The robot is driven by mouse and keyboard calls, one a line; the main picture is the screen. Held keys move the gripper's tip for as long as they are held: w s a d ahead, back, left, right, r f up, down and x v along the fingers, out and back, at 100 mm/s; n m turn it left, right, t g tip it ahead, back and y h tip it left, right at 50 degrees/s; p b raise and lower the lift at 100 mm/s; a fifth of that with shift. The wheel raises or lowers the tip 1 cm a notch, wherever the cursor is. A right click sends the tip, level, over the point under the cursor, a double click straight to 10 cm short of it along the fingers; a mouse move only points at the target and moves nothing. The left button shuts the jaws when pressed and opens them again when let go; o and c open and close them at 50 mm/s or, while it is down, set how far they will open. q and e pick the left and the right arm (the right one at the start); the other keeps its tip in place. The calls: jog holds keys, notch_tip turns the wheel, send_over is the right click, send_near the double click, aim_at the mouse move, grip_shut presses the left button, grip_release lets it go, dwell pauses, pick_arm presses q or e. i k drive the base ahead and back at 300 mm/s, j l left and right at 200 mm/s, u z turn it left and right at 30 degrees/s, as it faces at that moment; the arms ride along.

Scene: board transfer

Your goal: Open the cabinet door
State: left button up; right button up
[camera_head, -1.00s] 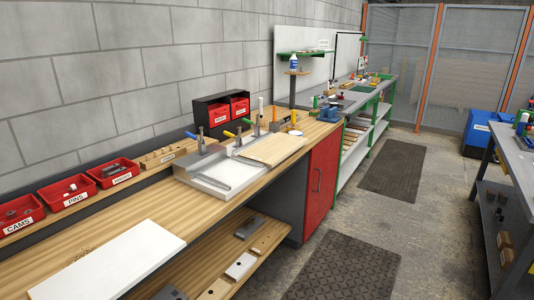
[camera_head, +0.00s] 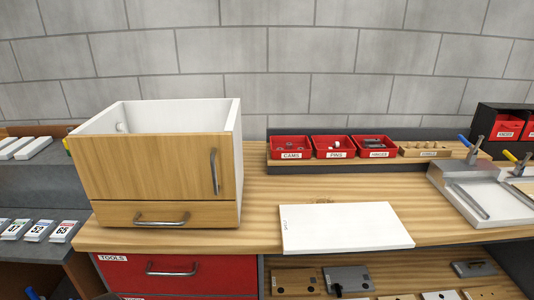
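A small open-topped cabinet (camera_head: 238,150) with white sides stands on the left part of the wooden workbench. Its front has a wooden door (camera_head: 140,168) with a vertical metal handle (camera_head: 214,171) near the right edge. The door is shut, flush with the front. Below it is a wooden drawer (camera_head: 110,214) with a horizontal metal handle (camera_head: 161,220), also shut. The inside of the cabinet is mostly hidden by the door. Neither of my grippers shows in the view.
A white board (camera_head: 343,229) lies flat on the workbench (camera_head: 262,205) right of the cabinet. Red bins (camera_head: 333,147) stand on a ledge behind it. A red tool drawer (camera_head: 200,277) is under the bench top. A clamping fixture (camera_head: 470,205) sits at the right.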

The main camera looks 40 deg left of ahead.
aim_at(176, 166)
jog(key=u, duration=2.1)
